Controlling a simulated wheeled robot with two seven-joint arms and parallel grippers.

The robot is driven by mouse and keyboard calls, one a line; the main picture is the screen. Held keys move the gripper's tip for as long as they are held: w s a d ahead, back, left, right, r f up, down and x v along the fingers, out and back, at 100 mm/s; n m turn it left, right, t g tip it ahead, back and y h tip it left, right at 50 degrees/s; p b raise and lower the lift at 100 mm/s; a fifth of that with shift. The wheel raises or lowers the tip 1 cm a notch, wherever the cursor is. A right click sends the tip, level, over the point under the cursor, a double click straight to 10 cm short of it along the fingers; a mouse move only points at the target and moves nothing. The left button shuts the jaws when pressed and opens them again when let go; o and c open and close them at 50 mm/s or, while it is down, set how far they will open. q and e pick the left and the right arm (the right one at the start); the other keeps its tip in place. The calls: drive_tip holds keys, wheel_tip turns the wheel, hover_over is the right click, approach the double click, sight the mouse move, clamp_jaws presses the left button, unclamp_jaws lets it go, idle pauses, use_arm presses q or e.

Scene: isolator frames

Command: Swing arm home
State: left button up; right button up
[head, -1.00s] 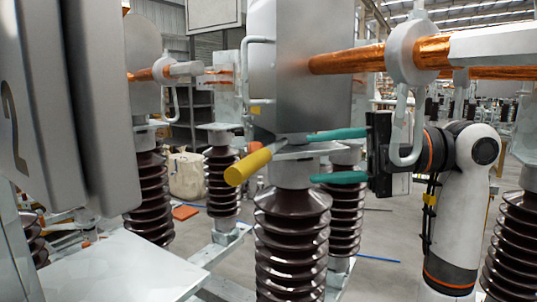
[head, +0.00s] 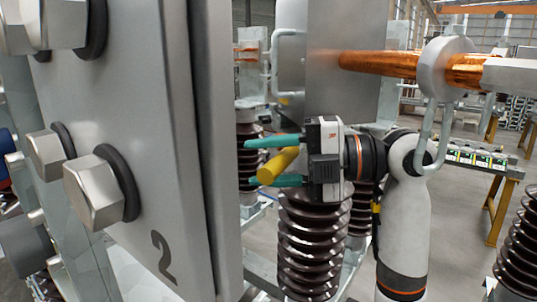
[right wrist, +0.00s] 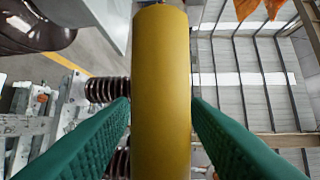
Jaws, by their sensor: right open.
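The yellow cylindrical handle (head: 278,166) sticks out below the grey metal box (head: 342,60), above a brown ribbed insulator (head: 310,235). My right gripper (head: 246,163) has its two teal fingers apart, one above and one below the handle in the head view. In the right wrist view the handle (right wrist: 161,95) runs upright between the two green fingers, which show narrow gaps at its sides. The handle's join to the isolator is hidden behind the gripper. A copper rod (head: 385,64) runs right from the box. My left gripper is not in view.
A large grey panel marked 2 (head: 125,200) with big hex bolts (head: 95,190) fills the left foreground. A grey looped bar (head: 424,140) hangs close to my right wrist. Another ribbed insulator (head: 515,255) stands at the right edge. Open floor shows behind.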

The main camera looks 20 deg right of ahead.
clamp_jaws()
drive_tip(key=w+a+m+t+h, duration=0.3)
drive_tip(key=w+a+m+t, duration=0.1)
drive_tip(key=w+t, duration=0.1)
drive_tip(key=shift+w+a+h+b, duration=0.3)
drive_tip(key=shift+w, duration=0.6)
